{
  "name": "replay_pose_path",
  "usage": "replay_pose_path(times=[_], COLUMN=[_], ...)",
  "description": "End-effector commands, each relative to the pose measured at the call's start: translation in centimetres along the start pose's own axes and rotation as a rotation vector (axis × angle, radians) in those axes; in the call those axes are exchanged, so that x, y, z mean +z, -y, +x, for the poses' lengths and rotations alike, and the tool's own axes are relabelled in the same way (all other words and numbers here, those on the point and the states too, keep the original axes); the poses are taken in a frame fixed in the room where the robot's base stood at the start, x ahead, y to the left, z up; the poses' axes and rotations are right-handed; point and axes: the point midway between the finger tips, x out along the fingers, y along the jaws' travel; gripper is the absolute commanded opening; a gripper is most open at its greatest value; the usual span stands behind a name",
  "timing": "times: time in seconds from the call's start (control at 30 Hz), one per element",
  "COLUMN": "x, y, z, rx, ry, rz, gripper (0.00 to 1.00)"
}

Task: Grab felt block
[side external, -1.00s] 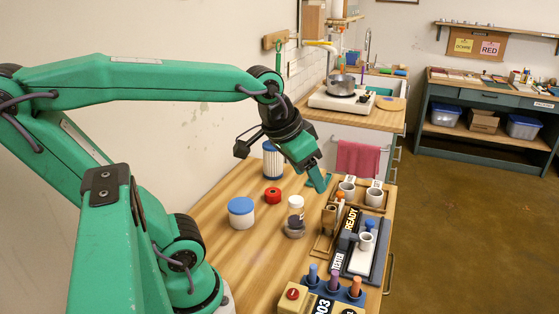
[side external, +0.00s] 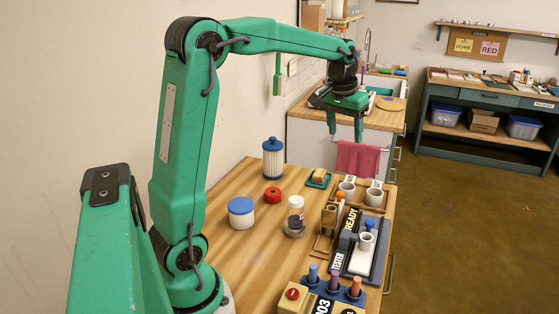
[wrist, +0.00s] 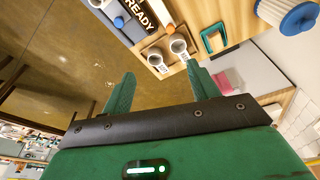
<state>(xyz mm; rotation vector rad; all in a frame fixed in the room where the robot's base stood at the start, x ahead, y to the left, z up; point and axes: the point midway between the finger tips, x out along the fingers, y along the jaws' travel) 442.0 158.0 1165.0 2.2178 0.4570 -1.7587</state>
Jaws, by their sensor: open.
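A small tan block, which looks like the felt block (side external: 319,174), sits in a shallow green tray (side external: 308,184) near the table's far edge. In the wrist view the green tray (wrist: 205,44) is at the upper right; the block's outline is hard to make out there. My gripper (side external: 345,133) is raised above and beyond the tray, pointing down with its two green fingers apart. The wrist view shows the fingers (wrist: 160,73) spread with nothing between them.
Cups in a wooden holder (side external: 373,208) stand right of the tray. A pink towel (side external: 358,159) hangs behind. Free wood lies around the ring.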

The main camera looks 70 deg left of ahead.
Motion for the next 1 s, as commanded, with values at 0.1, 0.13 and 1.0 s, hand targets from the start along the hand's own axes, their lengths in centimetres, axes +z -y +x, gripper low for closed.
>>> replay_pose_path(times=[0.1,0.13,1.0], x=[-2.3,-2.8,-10.5], y=[1.6,2.0,16.4], z=[1.9,2.4,18.9], rx=[-0.010,-0.012,-0.057], ry=[0.029,0.035,0.208], rz=[-0.043,-0.053,-0.339], gripper=[0.60,0.60,0.60])
